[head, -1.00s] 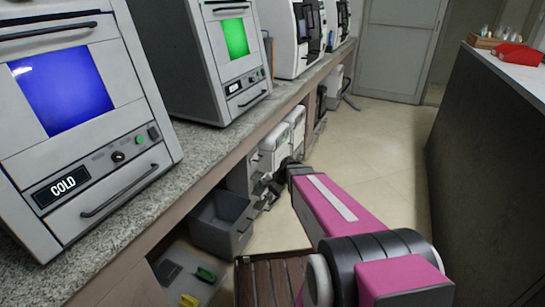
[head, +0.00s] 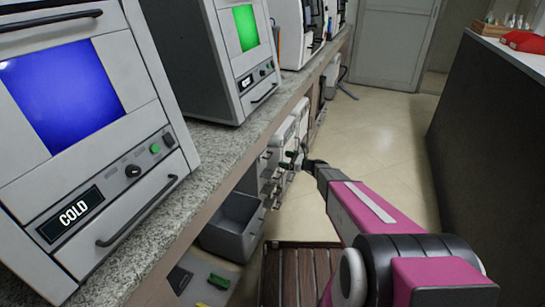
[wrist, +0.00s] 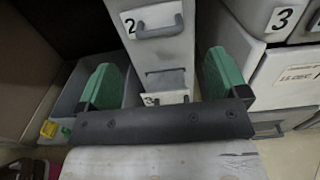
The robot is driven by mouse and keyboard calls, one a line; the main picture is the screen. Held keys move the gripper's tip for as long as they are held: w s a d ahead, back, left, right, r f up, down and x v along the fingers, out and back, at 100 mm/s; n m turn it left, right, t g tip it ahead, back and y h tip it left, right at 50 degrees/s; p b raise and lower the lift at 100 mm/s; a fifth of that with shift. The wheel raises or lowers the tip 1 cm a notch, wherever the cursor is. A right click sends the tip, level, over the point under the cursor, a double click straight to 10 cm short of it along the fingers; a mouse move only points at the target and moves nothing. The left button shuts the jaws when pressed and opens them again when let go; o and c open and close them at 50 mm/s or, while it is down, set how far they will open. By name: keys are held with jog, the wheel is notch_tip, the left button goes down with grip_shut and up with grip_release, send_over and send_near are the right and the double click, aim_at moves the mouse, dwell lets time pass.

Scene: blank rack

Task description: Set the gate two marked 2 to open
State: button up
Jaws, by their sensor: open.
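Gate two (wrist: 158,24) is a light grey front at the top middle of the wrist view, with a black 2 on a white label at its left and a grey bar handle. Below it is another front (wrist: 166,80) with a handle and a label marked 3. My gripper (wrist: 158,84) is open, its two green-padded fingers spread on either side of that lower front. In the head view my gripper (head: 296,160) is low beside the under-counter units; the 2 is too small to read there. Whether gate two is open is unclear.
Another unit marked 3 (wrist: 280,18) stands at the right of the wrist view. A grey open bin (head: 232,228) sits under the counter (head: 205,150), near a brown slatted surface (head: 300,275). A dark cabinet (head: 490,130) stands right; the floor between (head: 385,135) is clear.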

aim_at(271, 155)
jog(key=x, duration=0.8)
jog(key=shift+a, duration=0.25)
jog(key=shift+c, duration=0.2)
jog(key=c, duration=1.2)
jog(key=shift+v, duration=3.2)
jog(key=shift+o, duration=0.2)
jog(key=o, duration=1.2)
jog(key=shift+d, duration=0.1)
jog(key=v, duration=1.1)
